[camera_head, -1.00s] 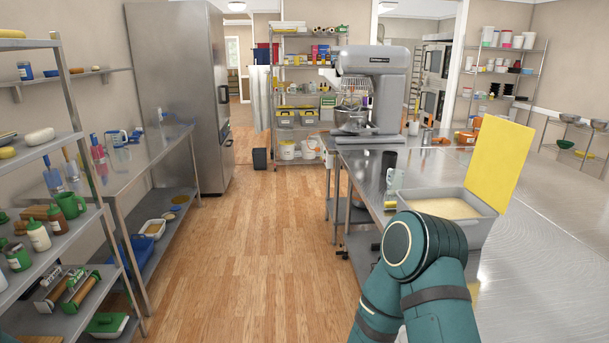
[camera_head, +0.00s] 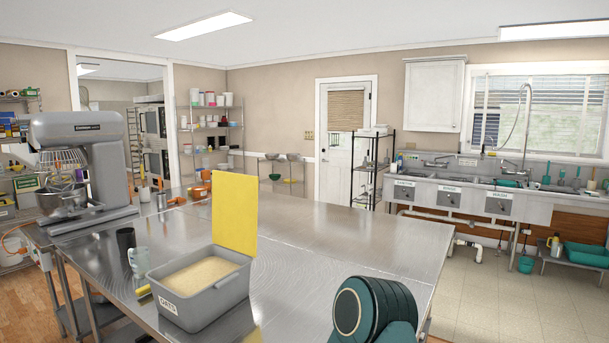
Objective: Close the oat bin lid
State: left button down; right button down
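The oat bin (camera_head: 207,305) is a grey open box with a label on its front, standing on the steel table. Pale oats (camera_head: 199,276) fill it near the rim. Its yellow lid (camera_head: 235,215) stands upright at the back right edge of the bin, so the bin is open. A teal part of my own arm shows at the bottom, right of the bin and apart from it. Neither of my grippers is in view.
A dark cup (camera_head: 125,242) and a pale mug (camera_head: 139,262) stand just left of the bin. A large mixer (camera_head: 85,165) stands at the table's left end. Sinks (camera_head: 470,190) line the far right wall.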

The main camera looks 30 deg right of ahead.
aim_at(235, 196)
jog(key=i+j+z, duration=0.15)
jog(key=z, duration=0.25)
jog(key=i+j+z, duration=0.1)
jog(key=z, duration=0.3)
jog(key=j+z, duration=0.35)
jog(key=i+j+z, duration=0.1)
jog(key=j+z, duration=0.7)
jog(key=i, duration=0.05)
